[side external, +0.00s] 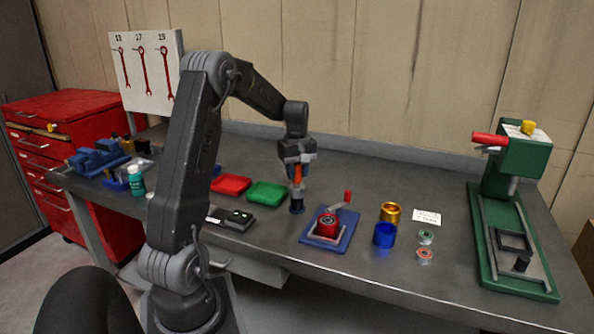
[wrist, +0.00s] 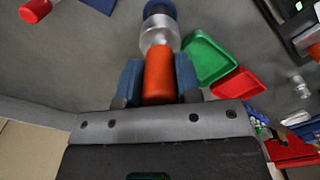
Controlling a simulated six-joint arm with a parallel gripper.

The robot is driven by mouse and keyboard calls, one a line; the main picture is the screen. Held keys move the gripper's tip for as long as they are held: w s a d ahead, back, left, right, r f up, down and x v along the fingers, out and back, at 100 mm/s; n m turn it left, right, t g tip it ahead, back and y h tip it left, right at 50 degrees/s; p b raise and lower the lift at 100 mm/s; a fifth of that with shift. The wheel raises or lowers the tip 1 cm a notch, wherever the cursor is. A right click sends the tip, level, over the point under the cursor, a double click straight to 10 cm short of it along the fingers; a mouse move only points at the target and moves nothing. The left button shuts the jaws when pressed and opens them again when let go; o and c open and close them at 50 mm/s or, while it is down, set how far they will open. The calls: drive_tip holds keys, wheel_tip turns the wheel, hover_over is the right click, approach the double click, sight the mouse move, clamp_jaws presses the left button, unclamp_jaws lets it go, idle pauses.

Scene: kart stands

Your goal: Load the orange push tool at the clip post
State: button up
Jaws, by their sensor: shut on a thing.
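The orange push tool (side external: 298,173) hangs upright below my gripper (side external: 297,158) in the side view. In the wrist view the tool's orange handle (wrist: 159,76) sits between the two blue jaw pads of my gripper (wrist: 159,84), which is shut on it. Beyond the handle come a silver section and a dark blue end. In the side view that dark end is low over the bench, left of the blue plate; I cannot tell whether it touches anything. I cannot tell for sure which thing is the clip post.
A blue plate (side external: 342,237) carries a red round part (side external: 327,225) and a crank. Green (side external: 267,194) and red (side external: 231,185) trays lie to the left, with a dark block (side external: 230,218) in front. Gold (side external: 390,211) and blue (side external: 384,235) cups and a green press (side external: 511,230) stand right.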

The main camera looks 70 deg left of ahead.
drive_tip(key=shift+f, duration=0.3)
idle(0.6)
drive_tip(key=shift+r, duration=3.55)
